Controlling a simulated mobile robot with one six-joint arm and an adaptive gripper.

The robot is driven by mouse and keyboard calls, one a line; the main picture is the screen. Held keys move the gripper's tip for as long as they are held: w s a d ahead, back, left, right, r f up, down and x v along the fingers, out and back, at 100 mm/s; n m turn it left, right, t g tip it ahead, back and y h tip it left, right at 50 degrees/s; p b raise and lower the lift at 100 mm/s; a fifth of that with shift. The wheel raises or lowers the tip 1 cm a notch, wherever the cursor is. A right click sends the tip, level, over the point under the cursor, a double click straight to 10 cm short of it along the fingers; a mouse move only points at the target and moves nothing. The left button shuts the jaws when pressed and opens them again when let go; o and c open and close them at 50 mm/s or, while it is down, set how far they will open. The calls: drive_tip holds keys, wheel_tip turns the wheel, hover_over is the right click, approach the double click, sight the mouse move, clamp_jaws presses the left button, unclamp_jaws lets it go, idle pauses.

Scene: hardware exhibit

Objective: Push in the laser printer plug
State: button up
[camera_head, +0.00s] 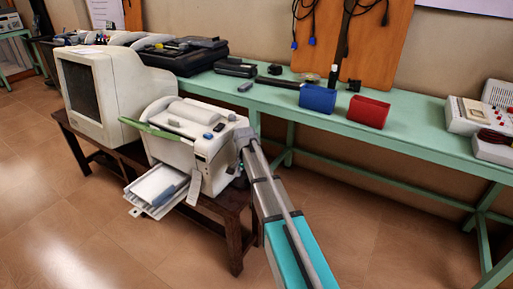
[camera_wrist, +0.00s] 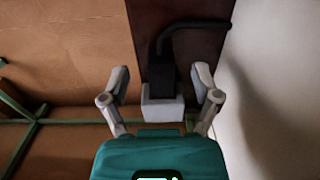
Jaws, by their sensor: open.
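The white laser printer (camera_head: 212,165) stands on a dark wooden low table, with its front tray out. In the wrist view a pale surface (camera_wrist: 285,60), likely the printer's side, fills the right. A black plug (camera_wrist: 162,73) with a bent black cable (camera_wrist: 195,24) is at the centre, and a pale grey block (camera_wrist: 162,106) is at its near end. I cannot tell how far the plug is seated. My gripper (camera_wrist: 164,78) is open, with one finger on each side of the plug and apart from it. In the head view my arm reaches to the printer's right side, its fingers unclear.
An old monitor (camera_head: 82,92) stands left of the printer on the dark table (camera_head: 236,222). A green bench (camera_head: 420,135) runs behind, with a blue box (camera_head: 317,98), a red box (camera_head: 368,111) and dark devices. The floor (camera_head: 390,215) at the right is clear.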

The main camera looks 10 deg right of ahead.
drive_tip(key=shift+r+p, duration=4.75)
drive_tip(key=shift+r, duration=0.35)
drive_tip(key=s+r+n+p, duration=0.5)
drive_tip(key=s+r+p, duration=0.7)
drive_tip(key=s, duration=0.3)
drive_tip(key=shift+d, duration=0.4)
drive_tip(key=s+r+n+p, duration=0.4)
drive_tip(key=s+r+p, duration=0.2)
drive_tip(key=s, duration=0.4)
drive_tip(key=shift+d, duration=0.15)
